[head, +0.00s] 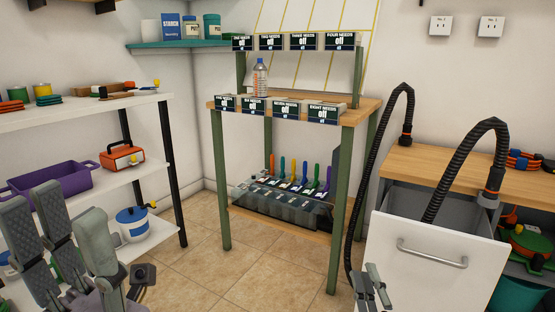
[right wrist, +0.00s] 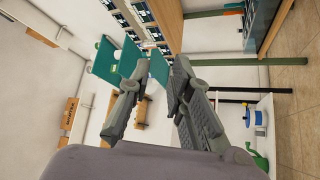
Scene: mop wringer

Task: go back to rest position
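My left gripper (head: 68,222) is large in the lower left of the head view. Its grey fingers point up and stand apart, with nothing between them. My right gripper (head: 373,284) is at the bottom of the head view, in front of the white drawer's left side. In the right wrist view its two fingers (right wrist: 156,68) are apart and only far background shows between them. Both grippers look empty and touch nothing that I can see.
A wooden stand (head: 193,101) with labelled boxes and a bottle (head: 260,78) is at centre. White shelves (head: 70,116) are on the left. On the right, a white drawer (head: 420,275) is pulled out below a bench (head: 440,163); black hoses (head: 360,190) arch beside and into it. Floor (head: 190,275) shows between.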

